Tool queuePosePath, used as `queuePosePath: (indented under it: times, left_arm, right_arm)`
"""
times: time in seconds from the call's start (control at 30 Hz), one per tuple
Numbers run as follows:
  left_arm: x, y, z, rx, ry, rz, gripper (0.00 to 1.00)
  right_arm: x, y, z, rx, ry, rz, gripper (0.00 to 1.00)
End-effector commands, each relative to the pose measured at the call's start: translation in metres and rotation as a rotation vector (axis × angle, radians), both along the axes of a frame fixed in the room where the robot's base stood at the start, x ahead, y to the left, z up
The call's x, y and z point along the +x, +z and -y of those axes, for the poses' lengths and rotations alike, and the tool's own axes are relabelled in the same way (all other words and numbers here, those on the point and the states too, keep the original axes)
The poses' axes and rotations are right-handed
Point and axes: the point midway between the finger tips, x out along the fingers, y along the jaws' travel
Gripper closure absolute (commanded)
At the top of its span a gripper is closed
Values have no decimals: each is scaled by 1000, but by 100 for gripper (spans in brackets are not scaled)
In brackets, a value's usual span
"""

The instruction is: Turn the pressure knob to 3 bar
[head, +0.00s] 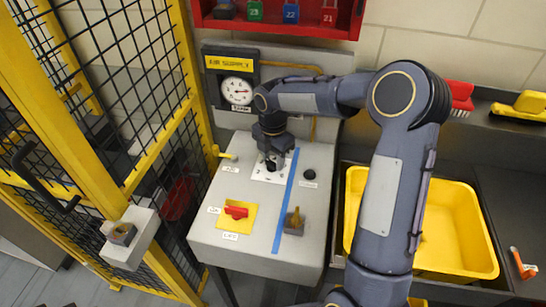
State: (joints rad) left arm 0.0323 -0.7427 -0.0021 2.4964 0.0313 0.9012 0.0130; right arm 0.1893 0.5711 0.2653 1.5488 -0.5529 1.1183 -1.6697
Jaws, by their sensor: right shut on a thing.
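The pressure knob (271,166) is a small dark knob on a white scale plate (262,176) on the grey panel top. My right gripper (271,160) points down over the plate and is shut on the knob. The fingers hide most of the knob, and the scale marks are too small to read. A round white pressure gauge (237,91) stands behind, under a yellow air supply sign (231,63); its needle reading is too small to tell. My left gripper is not in view.
A black knob (310,174) lies right of the blue stripe (285,202). A yellow fence (75,110) stands left, a yellow bin (455,225) right.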

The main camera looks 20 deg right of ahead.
Motion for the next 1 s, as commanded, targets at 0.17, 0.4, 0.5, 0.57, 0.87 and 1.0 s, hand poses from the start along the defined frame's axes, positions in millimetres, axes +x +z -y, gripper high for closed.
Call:
queuePosePath:
  times: [0.17,0.4,0.5,0.57,0.87,1.0]
  left_arm:
    - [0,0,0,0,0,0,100]
    - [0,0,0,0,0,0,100]
    - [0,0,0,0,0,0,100]
    - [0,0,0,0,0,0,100]
    - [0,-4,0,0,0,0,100]
    - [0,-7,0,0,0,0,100]
  right_arm:
    - [1,1,0,1,-1,4,85]
    - [1,1,0,0,-1,3,40]
    - [0,1,0,1,-1,2,40]
    - [0,0,0,0,-1,1,40]
    - [1,22,0,0,-1,7,40]
    - [1,47,0,1,-3,6,40]
